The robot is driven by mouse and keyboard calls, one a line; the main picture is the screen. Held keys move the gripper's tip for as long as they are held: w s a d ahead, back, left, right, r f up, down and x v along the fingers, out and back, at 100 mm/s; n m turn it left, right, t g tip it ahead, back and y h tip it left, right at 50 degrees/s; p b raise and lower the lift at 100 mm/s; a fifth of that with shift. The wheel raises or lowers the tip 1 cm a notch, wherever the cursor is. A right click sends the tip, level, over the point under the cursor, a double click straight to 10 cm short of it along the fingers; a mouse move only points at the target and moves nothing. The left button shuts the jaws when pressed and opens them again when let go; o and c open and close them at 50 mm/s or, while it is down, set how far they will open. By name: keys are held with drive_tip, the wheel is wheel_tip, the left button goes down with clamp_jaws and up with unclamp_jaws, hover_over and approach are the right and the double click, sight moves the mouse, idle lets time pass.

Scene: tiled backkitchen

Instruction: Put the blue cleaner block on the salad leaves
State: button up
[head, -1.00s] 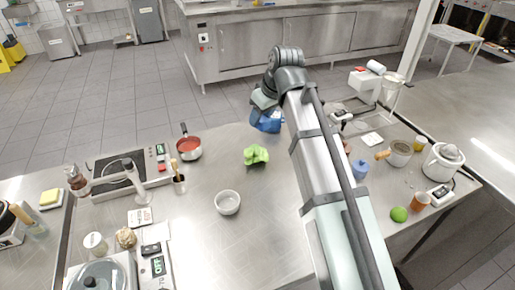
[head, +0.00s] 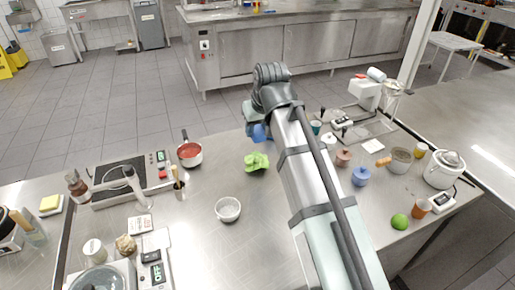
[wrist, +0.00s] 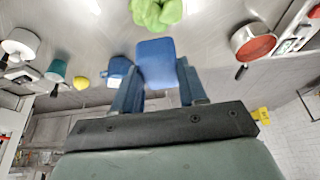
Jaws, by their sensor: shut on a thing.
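The salad leaves (head: 256,162) are a bright green clump on the steel counter, near its far edge in the head view. They also show at the top of the wrist view (wrist: 156,12). My gripper (wrist: 158,82) is shut on the blue cleaner block (wrist: 157,62), which sits between its two blue fingers. In the head view the blue block (head: 259,132) shows at the end of my arm, just beyond the leaves, partly hidden by the arm. The block looks apart from the leaves.
A red-filled saucepan (head: 190,154) stands left of the leaves and a white bowl (head: 228,209) nearer. A blue pot (head: 361,176), a green lime (head: 400,221) and a rice cooker (head: 444,169) stand on the right. The counter around the leaves is clear.

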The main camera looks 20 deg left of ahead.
sight(261, 136)
drive_tip(key=shift+f, duration=3.55)
drive_tip(key=shift+f, duration=0.15)
drive_tip(key=o, duration=1.1)
drive_tip(key=v, duration=1.2)
drive_tip(key=shift+o, duration=0.2)
